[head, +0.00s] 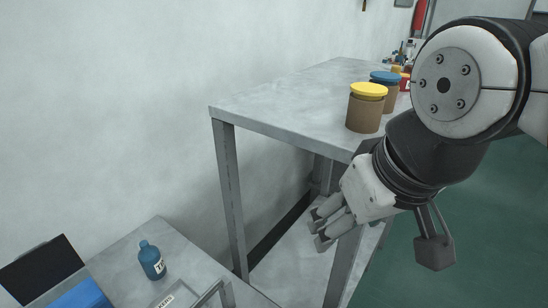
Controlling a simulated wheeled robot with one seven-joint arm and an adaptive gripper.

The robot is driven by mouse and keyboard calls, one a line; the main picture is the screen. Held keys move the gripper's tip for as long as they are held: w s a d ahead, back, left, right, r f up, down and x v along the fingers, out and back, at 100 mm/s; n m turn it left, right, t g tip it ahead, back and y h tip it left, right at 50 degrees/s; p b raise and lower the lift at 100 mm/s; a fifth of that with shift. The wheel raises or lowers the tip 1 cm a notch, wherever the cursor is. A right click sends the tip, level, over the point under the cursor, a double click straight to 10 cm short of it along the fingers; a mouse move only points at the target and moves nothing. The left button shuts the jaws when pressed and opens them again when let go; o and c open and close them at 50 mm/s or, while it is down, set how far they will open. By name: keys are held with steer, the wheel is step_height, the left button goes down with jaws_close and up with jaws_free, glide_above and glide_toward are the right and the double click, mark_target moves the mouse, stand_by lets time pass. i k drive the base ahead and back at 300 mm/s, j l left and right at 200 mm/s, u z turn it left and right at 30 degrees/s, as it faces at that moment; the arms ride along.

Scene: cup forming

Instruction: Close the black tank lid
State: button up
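A black flat panel (42,268), which looks like the tank lid, stands tilted up at the lower left, with a thin pale edge along its left side. Just below and right of it is a blue surface (82,296), cut off by the bottom of the picture. The rest of the tank is out of view, so I cannot tell how the panel joins it. My gripper (318,227) is far to the right of the panel, in front of the tall grey table, pointing left and slightly down. It appears empty; its finger gap is unclear.
A tall grey table (285,98) holds brown jars with yellow (368,90) and blue (385,78) lids. Green floor (480,245) lies open at right.

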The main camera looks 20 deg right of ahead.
mark_target(33, 273)
steer(key=u, duration=0.4)
steer(key=k+u, duration=0.15)
steer(key=u, duration=0.25)
steer(key=k+u, duration=0.1)
steer(key=u, duration=0.35)
